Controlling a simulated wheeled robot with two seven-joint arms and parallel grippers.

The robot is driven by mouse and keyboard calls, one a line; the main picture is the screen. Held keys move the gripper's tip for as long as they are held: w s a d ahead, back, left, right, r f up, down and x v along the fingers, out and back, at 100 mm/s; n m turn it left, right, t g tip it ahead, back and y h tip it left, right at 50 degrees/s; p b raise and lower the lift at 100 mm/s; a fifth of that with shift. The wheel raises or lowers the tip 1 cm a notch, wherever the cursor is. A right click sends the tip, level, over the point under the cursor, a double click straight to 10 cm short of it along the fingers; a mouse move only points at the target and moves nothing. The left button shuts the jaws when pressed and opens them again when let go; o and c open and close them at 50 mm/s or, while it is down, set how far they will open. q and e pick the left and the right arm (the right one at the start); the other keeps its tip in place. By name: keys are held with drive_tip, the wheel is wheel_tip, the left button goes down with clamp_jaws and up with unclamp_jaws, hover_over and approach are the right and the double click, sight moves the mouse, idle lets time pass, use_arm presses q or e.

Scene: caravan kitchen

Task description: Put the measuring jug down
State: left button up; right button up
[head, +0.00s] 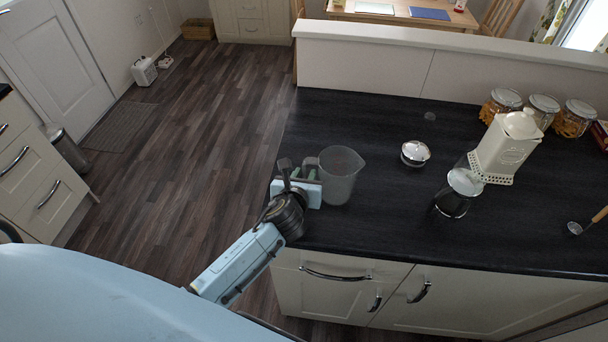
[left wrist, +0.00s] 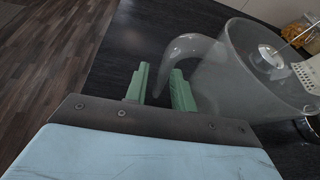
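The measuring jug (head: 341,174) is a clear grey, translucent jug near the left edge of the dark worktop (head: 385,225). It looks upright, its spout to the right and its handle to the left. I cannot tell whether its base touches the worktop. My left gripper (head: 298,174) is at the handle side. In the left wrist view, the jug (left wrist: 235,75) is right of my left gripper (left wrist: 160,84). My right gripper is out of view.
A silver-lidded dark jar (head: 455,192), a cream canister (head: 507,146) and a small chrome-topped item (head: 415,153) stand to the right. Several glass jars (head: 543,109) line the back right. A ladle (head: 587,221) lies far right. The worktop's middle front is clear.

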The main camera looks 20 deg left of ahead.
use_arm(q)
drive_tip(key=shift+o, duration=0.2)
drive_tip(key=shift+r, duration=0.1)
drive_tip(key=shift+s+r, duration=0.15)
drive_tip(key=shift+s, duration=0.05)
drive_tip(key=p+v, duration=0.1)
drive_tip(key=v, duration=1)
drive_tip(key=shift+s+d+r, duration=0.15)
drive_tip(key=shift+s+r, duration=0.05)
drive_tip(key=shift+s, duration=0.05)
